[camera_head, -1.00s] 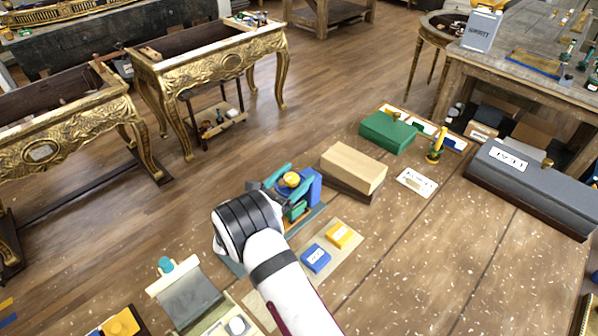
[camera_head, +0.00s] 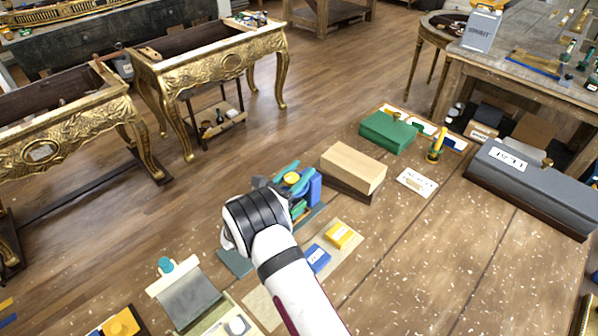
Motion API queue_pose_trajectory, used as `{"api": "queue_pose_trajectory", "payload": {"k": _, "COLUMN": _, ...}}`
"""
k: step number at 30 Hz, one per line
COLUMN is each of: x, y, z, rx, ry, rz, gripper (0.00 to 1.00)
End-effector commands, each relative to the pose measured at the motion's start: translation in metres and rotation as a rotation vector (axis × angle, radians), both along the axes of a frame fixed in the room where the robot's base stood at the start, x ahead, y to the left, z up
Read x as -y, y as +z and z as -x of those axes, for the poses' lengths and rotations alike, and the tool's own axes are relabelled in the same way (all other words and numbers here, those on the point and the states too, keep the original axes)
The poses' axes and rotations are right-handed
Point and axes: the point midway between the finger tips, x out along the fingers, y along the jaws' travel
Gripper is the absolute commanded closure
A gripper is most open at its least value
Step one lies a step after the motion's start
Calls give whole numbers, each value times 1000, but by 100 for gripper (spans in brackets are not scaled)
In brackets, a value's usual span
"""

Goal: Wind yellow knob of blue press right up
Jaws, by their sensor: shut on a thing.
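The blue press (camera_head: 314,188) stands on the wooden table near the picture's middle, partly hidden by my arm. Its yellow knob (camera_head: 291,178) shows on top, between teal parts. My gripper (camera_head: 284,181) is at the knob, seen from behind. It is shut on the knob, though the fingertips are small and partly hidden by my wrist.
A pale wooden block (camera_head: 354,166) stands right of the press. A blue box (camera_head: 317,258) and a yellow box (camera_head: 339,236) lie on a beige mat in front. A green box (camera_head: 388,132) and a long grey case (camera_head: 530,185) stand farther right. A roller device (camera_head: 186,295) is at lower left.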

Motion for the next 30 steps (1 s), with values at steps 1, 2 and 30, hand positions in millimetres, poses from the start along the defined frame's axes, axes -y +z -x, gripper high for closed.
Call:
{"api": "queue_pose_trajectory", "payload": {"k": 1, "x": 0, "y": 1, "z": -1, "rx": 0, "ry": 29, "rz": 4, "gripper": 100}}
{"api": "queue_pose_trajectory", "payload": {"k": 2, "x": 0, "y": 1, "z": -1, "rx": 1, "ry": 60, "rz": 4, "gripper": 100}}
{"api": "queue_pose_trajectory", "payload": {"k": 30, "x": -8, "y": 0, "z": -4, "rx": -1, "ry": 270, "rz": 0, "gripper": 24}}
